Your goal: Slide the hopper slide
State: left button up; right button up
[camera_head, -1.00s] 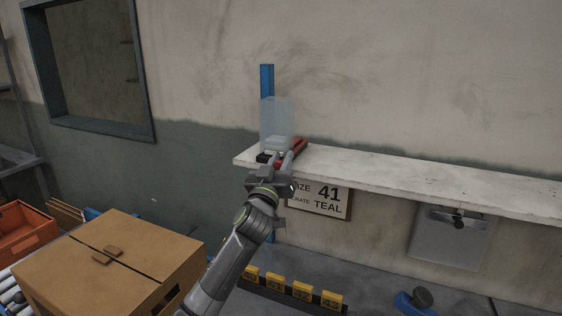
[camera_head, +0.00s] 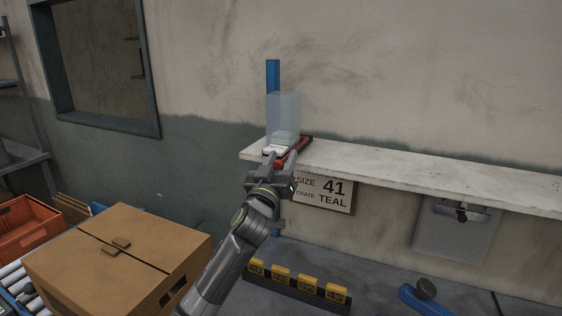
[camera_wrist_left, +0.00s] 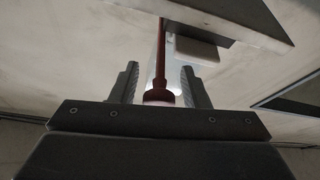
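The hopper (camera_head: 283,112) is a clear, pale upright box by a blue post at the left end of the wall shelf. A red slide bar (camera_head: 293,152) lies below it, pointing towards me. In the left wrist view the red slide (camera_wrist_left: 162,45) ends in a round red knob (camera_wrist_left: 158,97). My left gripper (camera_head: 277,165) is at the near end of the slide. In the left wrist view its two fingers (camera_wrist_left: 159,88) stand apart on either side of the knob, with gaps showing. My right gripper is out of view.
The pale shelf (camera_head: 420,176) runs along the wall to the right. A sign (camera_head: 325,192) reading size 41, teal hangs under it. A cardboard box (camera_head: 110,255) and an orange crate (camera_head: 30,230) stand at the lower left. Yellow numbered blocks (camera_head: 297,283) sit below.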

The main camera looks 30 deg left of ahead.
pick_arm(q)
jog(key=shift+s, duration=0.15)
jog(key=shift+s+r, duration=0.15)
jog(key=shift+s+f, duration=0.2)
jog(key=shift+f, duration=0.1)
jog(key=shift+b+v, duration=2.75)
jog(key=shift+v, duration=5.7)
jog(key=shift+r, duration=0.2)
jog(key=shift+s, duration=0.1)
